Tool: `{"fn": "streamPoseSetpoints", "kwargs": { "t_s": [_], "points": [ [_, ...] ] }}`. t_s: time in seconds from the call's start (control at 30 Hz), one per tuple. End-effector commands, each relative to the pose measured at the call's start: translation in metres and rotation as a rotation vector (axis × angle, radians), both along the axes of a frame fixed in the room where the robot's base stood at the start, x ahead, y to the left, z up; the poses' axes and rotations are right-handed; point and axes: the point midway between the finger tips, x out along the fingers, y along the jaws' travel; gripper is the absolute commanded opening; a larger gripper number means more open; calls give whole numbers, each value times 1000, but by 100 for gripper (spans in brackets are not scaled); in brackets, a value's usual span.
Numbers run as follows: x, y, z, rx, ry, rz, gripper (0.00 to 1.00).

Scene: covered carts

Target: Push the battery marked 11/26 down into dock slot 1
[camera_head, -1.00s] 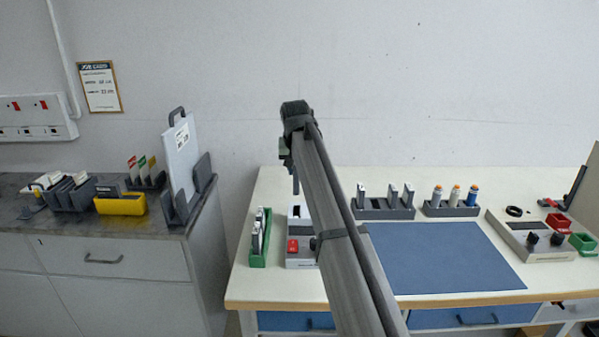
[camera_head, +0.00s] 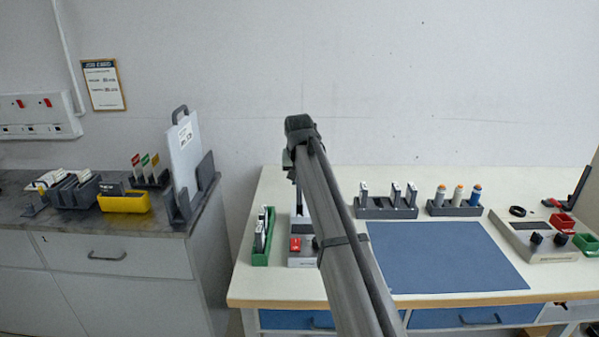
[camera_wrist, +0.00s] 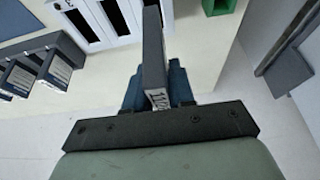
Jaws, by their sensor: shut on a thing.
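My gripper (camera_wrist: 155,88) is shut on a narrow dark grey battery (camera_wrist: 152,60). Part of its label shows near the fingers and appears to start with 11; the rest is hidden. The battery reaches away from the fingers towards the dock (camera_wrist: 100,40), which shows white plates with dark slots at the top of the wrist view. I cannot tell whether the battery's far end is inside a slot. In the head view my gripper (camera_head: 298,150) is above the dock (camera_head: 303,262), largely hidden by my arm. The dock has a red part at its front.
A green tray (camera_head: 260,258) with upright items stands just left of the dock. A dark rack (camera_head: 385,210) with several batteries and a rack (camera_head: 455,209) of bottles stand at the back. The blue mat (camera_head: 445,258) is clear. A side counter (camera_head: 150,228) is at left.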

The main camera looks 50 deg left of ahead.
Motion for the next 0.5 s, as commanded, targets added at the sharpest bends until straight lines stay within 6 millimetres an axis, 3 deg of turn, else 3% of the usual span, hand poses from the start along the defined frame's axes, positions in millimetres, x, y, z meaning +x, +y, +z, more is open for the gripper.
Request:
{"fn": "streamPoseSetpoints", "kwargs": {
  "t_s": [0.2,0.5],
  "points": [
    [0,0,-15,-1,1,0,0],
    [0,0,-19,0,0,0,0]
  ]
}}
